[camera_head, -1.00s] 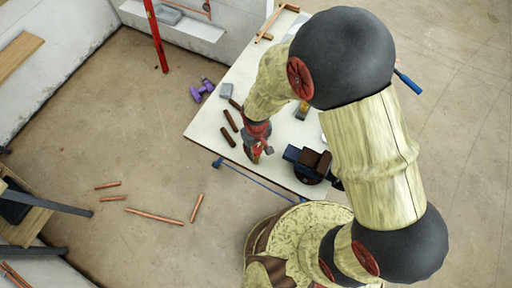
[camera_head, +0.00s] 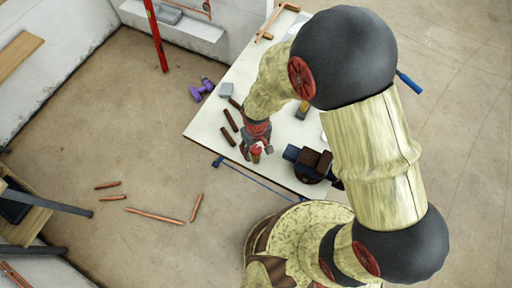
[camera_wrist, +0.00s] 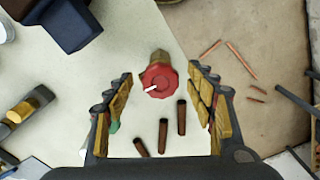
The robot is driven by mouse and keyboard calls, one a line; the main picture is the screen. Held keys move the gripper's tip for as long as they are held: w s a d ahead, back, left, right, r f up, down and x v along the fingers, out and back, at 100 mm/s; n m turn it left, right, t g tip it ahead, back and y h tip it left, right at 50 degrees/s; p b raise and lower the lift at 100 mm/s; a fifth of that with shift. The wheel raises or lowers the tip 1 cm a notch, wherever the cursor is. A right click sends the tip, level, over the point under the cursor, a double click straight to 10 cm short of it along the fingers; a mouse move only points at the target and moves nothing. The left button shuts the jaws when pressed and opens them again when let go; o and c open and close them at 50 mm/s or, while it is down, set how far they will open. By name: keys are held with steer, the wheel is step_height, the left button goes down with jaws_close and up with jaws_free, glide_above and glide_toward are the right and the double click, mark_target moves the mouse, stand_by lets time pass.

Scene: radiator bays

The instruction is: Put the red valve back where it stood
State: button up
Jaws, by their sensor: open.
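The red valve (camera_wrist: 158,80) has a red handwheel with a pale pointer and a brass body. In the wrist view it lies between and just ahead of my open fingertips, with clear gaps on both sides. In the head view the red valve (camera_head: 256,150) shows between the fingers of my gripper (camera_head: 255,152), over the near left part of the white table (camera_head: 205,126). My gripper (camera_wrist: 161,76) is open and nothing is held in it. Whether the valve's base touches the table is hard to tell.
A dark blue vise (camera_head: 308,164) is close on the right. Several brown cylinders (camera_head: 230,121) lie on the table to the left. A purple drill (camera_head: 201,90) and copper pipes (camera_head: 154,215) lie on the floor.

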step_height(320, 180, up, 12)
stand_by(0.4)
steer(key=shift+f, duration=0.1)
steer(key=s+d+r+m+t+b, duration=0.2)
steer(key=d+r+b, duration=0.3)
steer(key=d, duration=0.6)
steer(key=s+d+r+m+t+b, duration=0.3)
steer(key=s+d+r+m+b, duration=0.2)
steer(key=d+b, duration=0.5)
steer(key=shift+s+d+r+m+t+b, duration=0.25)
steer(key=shift+d+r+m+t+b, duration=0.1)
steer(key=shift+d, duration=0.5)
